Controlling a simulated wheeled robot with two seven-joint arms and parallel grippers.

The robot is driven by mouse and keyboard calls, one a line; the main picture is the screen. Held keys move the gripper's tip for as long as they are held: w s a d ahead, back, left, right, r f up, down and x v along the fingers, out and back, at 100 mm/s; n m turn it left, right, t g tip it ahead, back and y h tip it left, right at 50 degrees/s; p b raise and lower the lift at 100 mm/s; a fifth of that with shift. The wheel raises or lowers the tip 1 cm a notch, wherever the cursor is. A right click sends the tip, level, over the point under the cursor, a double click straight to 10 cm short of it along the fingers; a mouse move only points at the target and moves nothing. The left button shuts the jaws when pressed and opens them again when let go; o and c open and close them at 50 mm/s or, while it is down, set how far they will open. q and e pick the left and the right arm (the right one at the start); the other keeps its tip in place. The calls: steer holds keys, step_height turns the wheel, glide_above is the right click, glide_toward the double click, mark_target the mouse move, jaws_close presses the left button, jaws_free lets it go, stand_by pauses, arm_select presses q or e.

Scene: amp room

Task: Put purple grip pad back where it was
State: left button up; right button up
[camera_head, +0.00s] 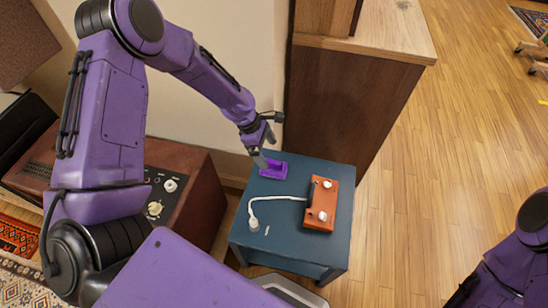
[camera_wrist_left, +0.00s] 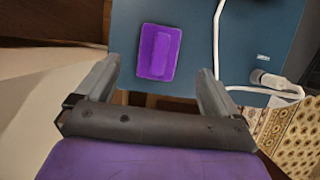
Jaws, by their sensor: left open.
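The purple grip pad (camera_head: 273,170) lies flat near the back left corner of the blue table (camera_head: 299,260). In the left wrist view the purple grip pad (camera_wrist_left: 159,52) is a rounded rectangle with a raised inner border. My left gripper (camera_head: 262,152) is just above the pad in the head view. In the left wrist view my left gripper (camera_wrist_left: 158,68) is open and empty, with its fingers spread to either side of the pad's near part and apart from it. My right gripper is not in view; only part of my right arm shows at lower right.
An orange box (camera_head: 329,205) with white knobs stands right of the pad. A white cable (camera_head: 277,198) runs from it to a plug on the table's left side. A wooden cabinet (camera_head: 350,100) stands behind, and a brown amplifier (camera_head: 199,195) is at left.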

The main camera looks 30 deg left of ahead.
arm_select(q)
steer(key=v, duration=0.4)
steer(key=shift+p, duration=0.35)
